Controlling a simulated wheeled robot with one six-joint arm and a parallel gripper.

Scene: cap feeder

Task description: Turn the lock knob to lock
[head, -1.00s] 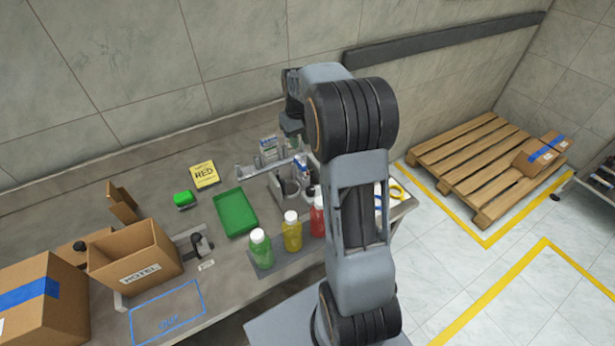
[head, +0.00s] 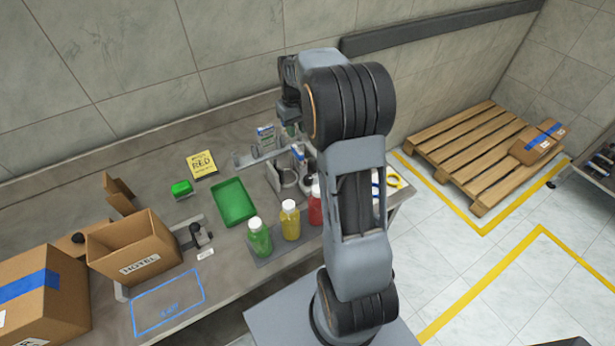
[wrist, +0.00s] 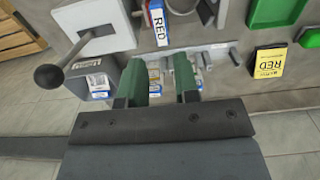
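My gripper (wrist: 160,82) shows in the wrist view with two green fingers apart and nothing held between them. In the head view my gripper (head: 288,108) hangs near the back wall, above the rear of the bench. A dark ball-ended lever (wrist: 48,77) sticks out from a pale plate at the left of the wrist view, apart from the fingers. I cannot tell whether it is the lock knob. A small black knob (head: 197,231) stands on a bracket beside the open carton in the head view. My arm hides part of the bench.
The bench holds a green tray (head: 233,203), a yellow RED card (head: 202,165), a green bottle (head: 259,238), a yellow bottle (head: 290,222) and a red bottle (head: 315,208). Small blue-and-white packs (wrist: 155,75) lie beyond the fingers. A wooden pallet (head: 470,160) stands at right.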

